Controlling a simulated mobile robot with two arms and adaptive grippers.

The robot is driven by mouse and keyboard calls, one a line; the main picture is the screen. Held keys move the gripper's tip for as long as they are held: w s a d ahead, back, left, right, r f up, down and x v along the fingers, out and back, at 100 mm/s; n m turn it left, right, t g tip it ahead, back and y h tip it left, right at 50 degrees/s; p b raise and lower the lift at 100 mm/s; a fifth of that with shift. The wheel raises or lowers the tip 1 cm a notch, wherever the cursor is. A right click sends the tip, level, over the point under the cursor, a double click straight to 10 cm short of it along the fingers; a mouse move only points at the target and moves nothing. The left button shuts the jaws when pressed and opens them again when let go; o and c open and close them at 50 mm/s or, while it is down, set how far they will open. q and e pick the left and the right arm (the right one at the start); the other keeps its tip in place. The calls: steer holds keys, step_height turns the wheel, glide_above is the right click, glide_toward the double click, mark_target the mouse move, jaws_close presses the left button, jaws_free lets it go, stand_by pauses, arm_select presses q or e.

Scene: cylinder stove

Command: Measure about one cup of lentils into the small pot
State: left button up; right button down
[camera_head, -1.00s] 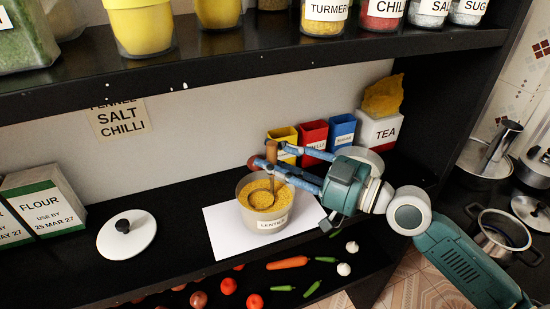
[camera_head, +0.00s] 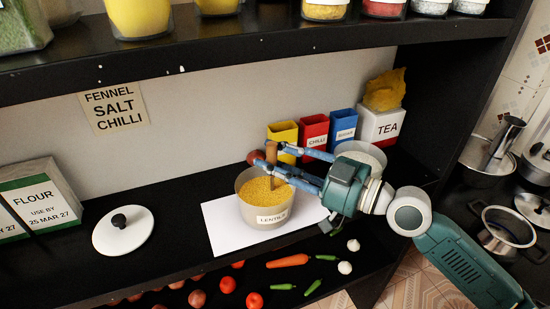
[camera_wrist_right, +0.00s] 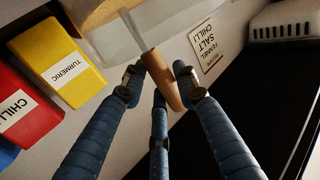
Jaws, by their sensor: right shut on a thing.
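A tub labelled LENTILS (camera_head: 271,219) stands open on the shelf, full of yellow lentils (camera_head: 257,192). My right gripper (camera_head: 268,158) is shut on the wooden handle (camera_head: 272,153) of a scoop, above the tub. The handle is nearly upright, and the scoop's bowl is hidden in the lentils. In the right wrist view the wooden handle (camera_wrist_right: 165,80) sits between the fingers. My left gripper is not in view.
White paper (camera_head: 228,228) lies under the tub. A white lid (camera_head: 123,233) with a black knob lies to the left. Yellow, red (camera_head: 314,133) and blue tins and a TEA box (camera_head: 381,126) stand behind. An upper shelf (camera_head: 250,60) with jars overhangs. Vegetables lie below in front.

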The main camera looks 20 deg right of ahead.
stand_by(0.3)
step_height(320, 180, up, 11)
steer(key=p, duration=0.9)
steer(key=shift+r, duration=0.2)
stand_by(0.9)
